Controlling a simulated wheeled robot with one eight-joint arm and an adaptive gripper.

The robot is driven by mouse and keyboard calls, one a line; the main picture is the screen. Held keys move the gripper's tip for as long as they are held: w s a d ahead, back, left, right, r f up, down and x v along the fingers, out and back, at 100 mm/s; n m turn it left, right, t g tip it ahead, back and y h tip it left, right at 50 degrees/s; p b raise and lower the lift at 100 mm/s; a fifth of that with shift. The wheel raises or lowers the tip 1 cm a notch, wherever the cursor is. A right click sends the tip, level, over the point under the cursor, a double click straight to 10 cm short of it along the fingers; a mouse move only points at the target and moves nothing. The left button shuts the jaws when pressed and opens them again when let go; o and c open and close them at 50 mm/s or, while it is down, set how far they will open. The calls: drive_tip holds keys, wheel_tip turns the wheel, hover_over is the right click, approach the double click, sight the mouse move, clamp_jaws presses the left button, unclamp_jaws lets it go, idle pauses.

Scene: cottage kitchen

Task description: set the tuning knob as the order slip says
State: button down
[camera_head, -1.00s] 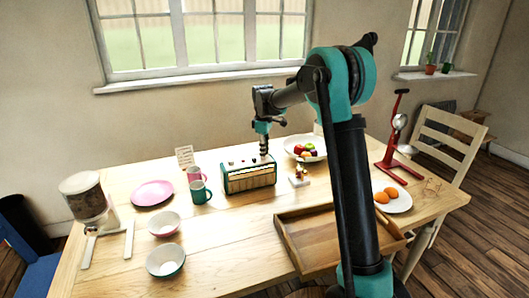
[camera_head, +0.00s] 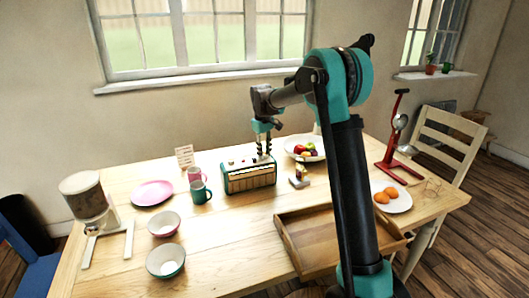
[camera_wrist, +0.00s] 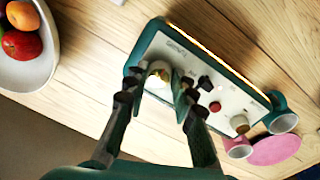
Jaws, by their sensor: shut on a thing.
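The green radio (camera_head: 250,180) stands on the table, with a pale panel of knobs on top. My gripper (camera_head: 265,153) is above its right end, fingers pointing down. In the wrist view my gripper (camera_wrist: 170,88) is shut on a cream knob (camera_wrist: 159,68) at one end of the panel. The fingers partly hide this knob, and its pointer setting cannot be read. A black knob (camera_wrist: 205,83), a red knob (camera_wrist: 215,106) and a tan knob (camera_wrist: 240,124) sit along the same panel. The order slip (camera_head: 185,156) stands behind the mugs; its writing is too small to read.
A teal mug (camera_head: 201,192) and a pink mug (camera_head: 194,173) stand left of the radio. A small stand (camera_head: 299,178) is close on its right, with a fruit bowl (camera_head: 318,151) behind. A wooden tray (camera_head: 300,250) lies in front.

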drive_tip(key=m, duration=0.3)
drive_tip(key=shift+m, duration=2.3)
drive_tip(key=c, duration=1.3)
unclamp_jaws()
drive_tip(key=shift+o, duration=0.2)
drive_tip(key=shift+a, duration=0.1)
wheel_tip(320, 180, up, 12)
drive_tip(key=shift+a, duration=0.35)
